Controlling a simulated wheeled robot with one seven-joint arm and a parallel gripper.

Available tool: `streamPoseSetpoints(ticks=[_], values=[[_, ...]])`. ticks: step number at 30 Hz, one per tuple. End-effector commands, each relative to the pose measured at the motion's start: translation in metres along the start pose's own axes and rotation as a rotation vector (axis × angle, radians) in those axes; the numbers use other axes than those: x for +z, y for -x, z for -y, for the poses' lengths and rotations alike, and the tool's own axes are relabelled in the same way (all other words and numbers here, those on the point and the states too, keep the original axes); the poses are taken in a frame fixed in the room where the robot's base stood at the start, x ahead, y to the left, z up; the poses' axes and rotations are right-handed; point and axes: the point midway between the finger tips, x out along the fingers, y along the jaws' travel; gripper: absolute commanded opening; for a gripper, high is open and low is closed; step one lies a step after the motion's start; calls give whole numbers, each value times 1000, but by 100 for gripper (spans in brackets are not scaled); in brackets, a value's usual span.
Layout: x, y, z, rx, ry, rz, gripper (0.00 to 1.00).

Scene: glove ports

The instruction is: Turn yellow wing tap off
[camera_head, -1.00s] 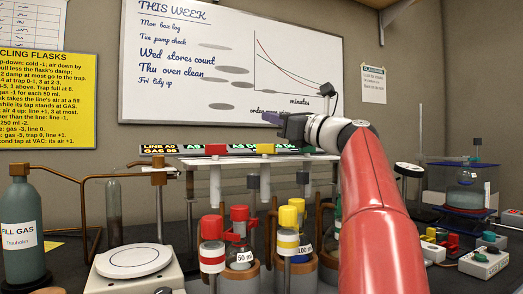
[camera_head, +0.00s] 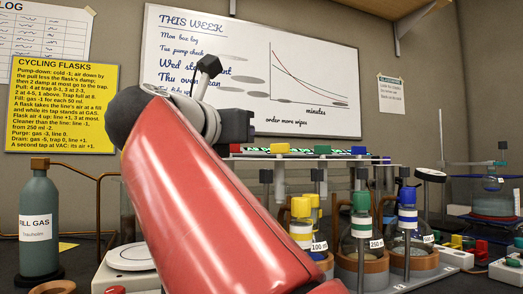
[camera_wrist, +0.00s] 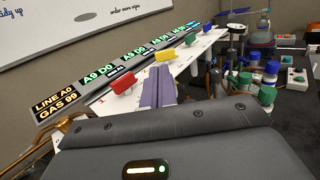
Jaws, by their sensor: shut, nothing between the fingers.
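The yellow wing tap (camera_head: 280,149) sits on the rail in the head view, between a red tap and a green tap. Its wing looks broad from here, lying along the rail like its neighbours. In the wrist view the yellow tap (camera_wrist: 167,55) is just beyond my fingertips. My gripper (camera_wrist: 160,72) is shut and empty, its purple fingers pressed together over the white rail between the red and yellow taps. I cannot tell whether they touch the yellow tap. In the head view my gripper's dark body shows by the whiteboard's lower edge; its fingertips are hidden.
The red tap (camera_wrist: 124,83) is close to the left of my fingers. The green tap (camera_wrist: 190,39) and blue tap (camera_wrist: 207,27) follow along the rail (camera_wrist: 92,116). Capped flasks (camera_head: 360,235) stand below it. A gas bottle (camera_head: 38,225) stands at left.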

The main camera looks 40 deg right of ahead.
Motion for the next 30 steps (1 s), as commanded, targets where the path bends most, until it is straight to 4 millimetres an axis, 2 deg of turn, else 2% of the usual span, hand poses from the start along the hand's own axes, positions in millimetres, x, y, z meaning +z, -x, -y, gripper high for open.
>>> streamPoseSetpoints(ticks=[4,8,11,24,30], values=[[-12,14,13,-48,30,-55,0],[-14,8,15,-59,37,-66,0],[-15,-7,16,-61,36,-65,0],[-20,-97,22,-61,34,-64,0],[-21,-119,22,-58,33,-63,0]])
